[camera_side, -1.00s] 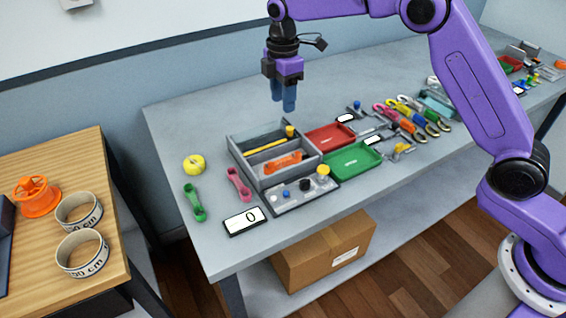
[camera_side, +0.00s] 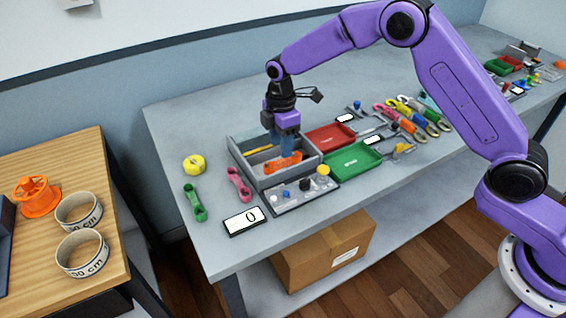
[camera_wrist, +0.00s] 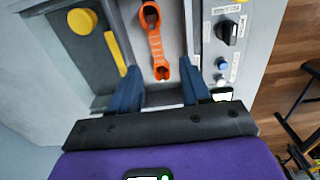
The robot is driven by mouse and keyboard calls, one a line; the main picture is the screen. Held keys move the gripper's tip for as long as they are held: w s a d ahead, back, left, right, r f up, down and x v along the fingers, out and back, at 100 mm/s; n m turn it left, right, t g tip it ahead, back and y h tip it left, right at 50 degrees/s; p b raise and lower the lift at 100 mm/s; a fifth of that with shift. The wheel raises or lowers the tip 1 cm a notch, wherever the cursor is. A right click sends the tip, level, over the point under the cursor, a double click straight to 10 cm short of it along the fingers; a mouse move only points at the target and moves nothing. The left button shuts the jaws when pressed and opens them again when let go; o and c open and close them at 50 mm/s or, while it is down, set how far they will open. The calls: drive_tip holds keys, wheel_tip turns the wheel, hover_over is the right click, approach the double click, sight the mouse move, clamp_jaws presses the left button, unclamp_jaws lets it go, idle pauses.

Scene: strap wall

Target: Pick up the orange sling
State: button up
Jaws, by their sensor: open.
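The orange sling (camera_side: 283,163), a short strap with a loop at each end, lies in a compartment of the grey divided tray (camera_side: 262,184). In the wrist view the sling (camera_wrist: 155,42) runs up the picture, its near loop lying between and just beyond my fingertips. My gripper (camera_side: 287,148) points down over the tray, its blue fingers close above the sling and partly covering it in the side view.
A yellow bar (camera_wrist: 115,52) lies in the neighbouring compartment. A panel with knobs (camera_side: 304,192) stands against the tray's front. Red (camera_side: 331,137) and green (camera_side: 355,160) trays are to the right. Pink (camera_side: 239,184) and green (camera_side: 194,202) slings lie to the left on open bench.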

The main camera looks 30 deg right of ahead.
sight(283, 163)
drive_tip(key=shift+w+d+f, duration=0.1)
drive_tip(key=shift+d+f, duration=0.1)
drive_tip(key=shift+f, duration=1.15)
drive_tip(key=shift+w+d+f, duration=0.1)
drive_tip(key=shift+d+f, duration=0.05)
drive_tip(key=shift+f, duration=1.2)
clamp_jaws()
